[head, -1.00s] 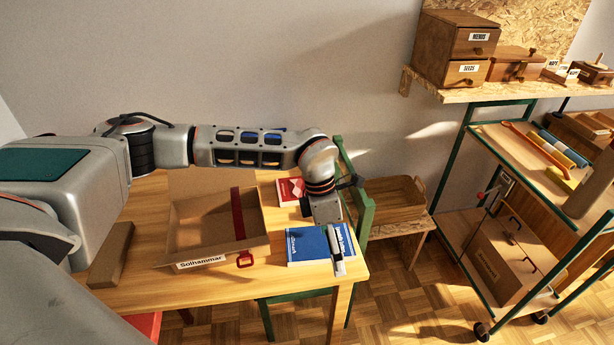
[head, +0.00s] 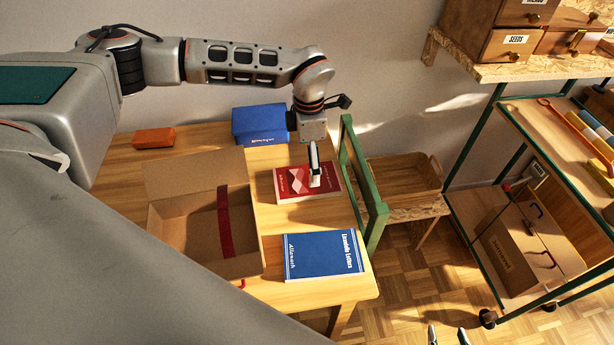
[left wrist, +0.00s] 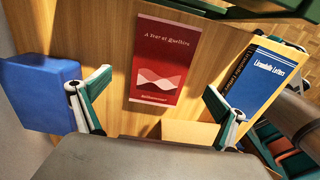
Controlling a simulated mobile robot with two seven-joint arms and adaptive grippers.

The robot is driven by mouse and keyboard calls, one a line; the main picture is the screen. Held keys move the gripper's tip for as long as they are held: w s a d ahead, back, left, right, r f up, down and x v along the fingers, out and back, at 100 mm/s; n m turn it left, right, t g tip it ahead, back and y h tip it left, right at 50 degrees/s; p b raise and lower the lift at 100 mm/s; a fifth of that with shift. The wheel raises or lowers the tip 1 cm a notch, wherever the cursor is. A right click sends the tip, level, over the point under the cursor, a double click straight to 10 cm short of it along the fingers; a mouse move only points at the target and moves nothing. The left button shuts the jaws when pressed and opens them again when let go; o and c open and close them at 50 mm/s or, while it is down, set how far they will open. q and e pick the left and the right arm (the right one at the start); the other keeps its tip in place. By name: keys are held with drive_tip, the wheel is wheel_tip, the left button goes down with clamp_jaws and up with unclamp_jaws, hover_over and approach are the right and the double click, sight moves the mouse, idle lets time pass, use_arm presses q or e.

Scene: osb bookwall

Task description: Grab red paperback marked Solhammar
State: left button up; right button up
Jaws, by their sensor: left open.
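The red paperback (head: 290,183) lies flat on the wooden table, near its right edge, with a pale wave pattern on its cover. In the left wrist view the red book (left wrist: 163,62) lies ahead between the fingers; the small print at its lower edge is hard to read. My left gripper (head: 314,166) hangs over the right part of the book in the head view. Its fingers (left wrist: 158,98) are spread with nothing between them. Whether they touch the book I cannot tell. My right gripper (head: 448,336) shows only its two fingertips, apart and empty, at the bottom edge over the floor.
A blue book (head: 323,255) lies in front of the red one. A blue box-like thing (head: 260,123) stands behind it, and an orange block (head: 154,138) lies far left. An open cardboard box (head: 190,220) is at left. A green chair frame (head: 362,190) borders the table's right edge.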

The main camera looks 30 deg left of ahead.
sight(307, 179)
use_arm(q)
drive_tip(key=f, duration=0.5)
drive_tip(key=shift+s+a+f, duration=0.15)
drive_tip(key=shift+s+f, duration=0.05)
drive_tip(key=shift+s, duration=0.05)
drive_tip(key=shift+f, duration=0.6)
drive_tip(key=c, duration=1.4)
